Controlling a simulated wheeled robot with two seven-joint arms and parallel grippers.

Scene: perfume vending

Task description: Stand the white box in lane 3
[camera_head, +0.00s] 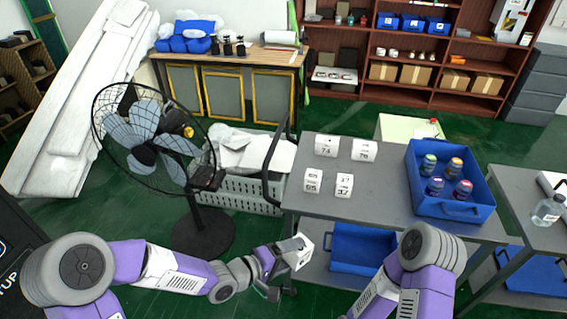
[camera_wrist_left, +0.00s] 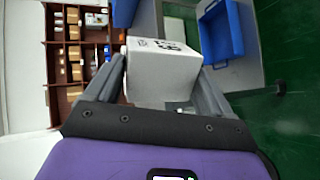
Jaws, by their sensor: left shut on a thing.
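My left gripper (camera_head: 284,256) is shut on a white box (camera_head: 298,250) with dark print, held in front of the cart's left front corner and lower than its top. In the left wrist view the white box (camera_wrist_left: 162,72) sits between the two fingers of the left gripper (camera_wrist_left: 165,85). Several other white boxes with dark numbers stand on the grey cart top (camera_head: 385,195): two at the back, such as one marked 74 (camera_head: 326,146), and two nearer the front, such as one marked 37 (camera_head: 344,186). No lane 3 marking is readable. My right gripper is out of view.
A blue crate (camera_head: 470,208) with several bottles stands on the cart's right side. A blue bin (camera_head: 362,250) sits on the shelf below. A black fan (camera_head: 150,150) stands at left. The cart top between boxes and crate is clear.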

